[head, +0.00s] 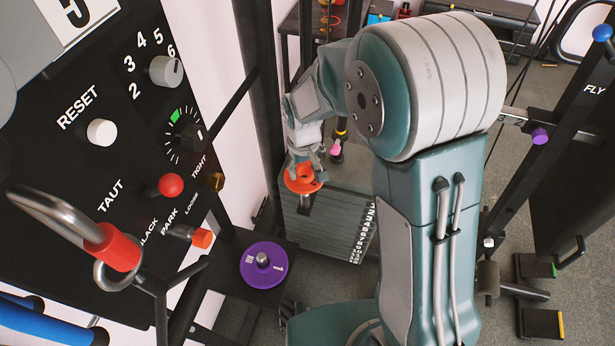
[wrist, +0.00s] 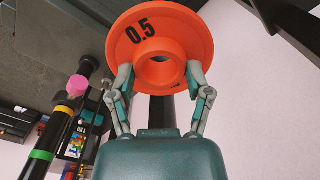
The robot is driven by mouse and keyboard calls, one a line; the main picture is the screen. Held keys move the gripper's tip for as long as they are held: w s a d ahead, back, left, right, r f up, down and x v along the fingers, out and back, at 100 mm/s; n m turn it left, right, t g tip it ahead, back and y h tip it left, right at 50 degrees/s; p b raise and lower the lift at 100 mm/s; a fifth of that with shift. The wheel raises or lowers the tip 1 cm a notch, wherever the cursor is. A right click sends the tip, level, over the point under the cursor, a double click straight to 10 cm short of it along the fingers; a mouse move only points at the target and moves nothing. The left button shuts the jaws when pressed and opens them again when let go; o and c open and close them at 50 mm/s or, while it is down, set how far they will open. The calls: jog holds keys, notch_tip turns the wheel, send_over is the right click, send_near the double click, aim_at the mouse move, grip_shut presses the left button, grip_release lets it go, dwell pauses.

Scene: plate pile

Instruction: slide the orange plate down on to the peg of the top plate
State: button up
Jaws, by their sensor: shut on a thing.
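The orange plate (head: 299,184) is a round disc marked 0.5 with a raised hub around its centre hole. My gripper (head: 306,160) is shut on it; in the wrist view its two fingers press on opposite sides of the hub of the plate (wrist: 180,27). The plate is held up off any surface. A purple plate (head: 252,273) marked 1 lies flat on a dark stand at lower left, with a grey metal peg (head: 262,258) rising from its middle. The orange plate is up and right of that peg in the head view, clearly apart from it.
A black panel with a white RESET knob (head: 102,132), a red ball knob (head: 171,185) and a metal hook with a red sleeve (head: 112,248) fills the left. A dark upright post (head: 258,80) stands between panel and arm. Gym frames stand at right.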

jog(key=shift+w, duration=0.25)
jog(key=shift+f, duration=0.5)
jog(key=shift+d+f, duration=0.15)
jog(key=shift+f, duration=0.8)
jog(key=shift+s, duration=0.1)
jog(key=shift+f, duration=0.8)
jog(key=shift+f, duration=0.2)
jog(key=shift+f, duration=0.2)
